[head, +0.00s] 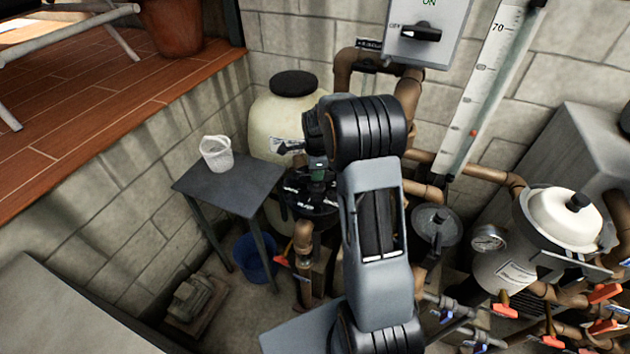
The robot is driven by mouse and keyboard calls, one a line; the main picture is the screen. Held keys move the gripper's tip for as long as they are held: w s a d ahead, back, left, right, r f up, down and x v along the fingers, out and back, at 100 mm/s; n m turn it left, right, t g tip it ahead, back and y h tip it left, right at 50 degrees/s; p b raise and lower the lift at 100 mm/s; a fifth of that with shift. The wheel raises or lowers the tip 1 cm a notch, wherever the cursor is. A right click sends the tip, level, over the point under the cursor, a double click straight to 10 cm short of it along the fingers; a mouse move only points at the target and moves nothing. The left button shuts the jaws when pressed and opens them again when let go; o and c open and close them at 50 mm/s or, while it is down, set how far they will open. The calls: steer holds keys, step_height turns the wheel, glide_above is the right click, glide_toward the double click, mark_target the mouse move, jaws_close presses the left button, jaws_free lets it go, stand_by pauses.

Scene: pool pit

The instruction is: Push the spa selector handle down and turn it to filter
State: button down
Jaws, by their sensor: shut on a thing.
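The black round selector valve (297,187) with white position labels stands beside the small grey table, in front of a cream tank. My gripper (317,174) points down over the middle of this valve and is shut on the spa selector handle. The gripper and my arm hide most of the handle, so I cannot tell which label it points to or whether it is pressed down. The label words are too small to read.
A grey table (232,189) with a white basket (216,153) stands just left of the valve. A blue bucket (256,257) is below. Brown pipes with an orange-handled valve (281,261) rise close by. A cream filter (563,215) and several coloured valve handles crowd the right.

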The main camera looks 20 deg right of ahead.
steer(key=shift+f, duration=0.2)
steer(key=n, duration=1.2)
steer(key=c, duration=0.9)
jaws_free()
steer(key=shift+r, duration=0.1)
step_height(320, 180, up, 7)
steer(key=p, duration=0.4)
steer(key=shift+p, duration=0.3)
